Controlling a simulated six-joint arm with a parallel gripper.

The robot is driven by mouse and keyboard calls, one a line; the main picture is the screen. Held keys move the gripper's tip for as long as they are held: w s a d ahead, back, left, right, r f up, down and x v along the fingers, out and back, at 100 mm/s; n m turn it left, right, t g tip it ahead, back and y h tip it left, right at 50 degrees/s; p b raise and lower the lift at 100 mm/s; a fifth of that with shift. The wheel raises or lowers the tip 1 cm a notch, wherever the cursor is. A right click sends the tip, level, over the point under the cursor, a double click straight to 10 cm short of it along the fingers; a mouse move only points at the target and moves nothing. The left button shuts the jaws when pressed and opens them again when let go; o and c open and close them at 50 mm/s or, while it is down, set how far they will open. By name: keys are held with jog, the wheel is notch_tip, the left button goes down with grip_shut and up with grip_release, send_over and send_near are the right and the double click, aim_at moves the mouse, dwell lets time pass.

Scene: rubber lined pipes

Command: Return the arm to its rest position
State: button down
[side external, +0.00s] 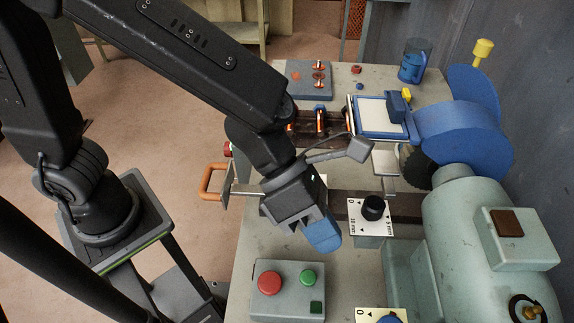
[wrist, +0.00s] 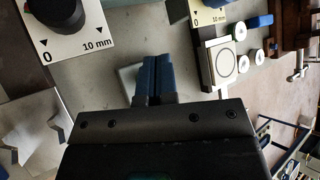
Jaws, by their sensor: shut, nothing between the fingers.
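My gripper (side external: 324,236) has blue fingertips and hangs over the grey bench in the side external view, just left of a black knob on a white scale plate. In the wrist view the two blue fingers of my gripper (wrist: 158,75) lie side by side, shut, with nothing held. My arm reaches in from the upper left of the side external view. The gripper appears to be above the bench top, clear of the control box below it.
A control box (side external: 287,290) with red and green buttons stands at the front. The black knob (side external: 373,208) is close right. A green motor (side external: 480,240) and blue guard (side external: 455,135) fill the right. An orange handle (side external: 209,181) sticks out left.

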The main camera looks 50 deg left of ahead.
jog(key=w+a+r+n+t, duration=0.2)
jog(key=w+r+n+t, duration=0.1)
jog(key=w+a+r+n+t, duration=0.1)
jog(key=w+r+n+t, duration=0.1)
jog(key=w+r+n, duration=0.1)
jog(key=w+a+r+n+t, duration=0.2)
jog(key=w+r+n+t, duration=0.1)
jog(key=r+n, duration=0.1)
jog(key=shift+w+a+r+n+t, duration=0.15)
jog(key=shift+a+r+n+t, duration=0.2)
jog(key=shift+r, duration=0.4)
jog(key=a+r+n+t+y, duration=0.25)
jog(key=a+n+y, duration=0.55)
jog(key=a+n, duration=0.7)
jog(key=s+a+f+n+g+y, duration=0.1)
jog(key=s+a+f+n+g, duration=0.1)
jog(key=s+n, duration=0.4)
jog(key=s+a+f+n+g, duration=0.3)
jog(key=s+a+n+g, duration=0.1)
jog(key=n, duration=0.8)
jog(key=shift+s+a+y, duration=0.4)
jog(key=shift+s+a, duration=0.45)
jog(key=shift+s, duration=0.3)
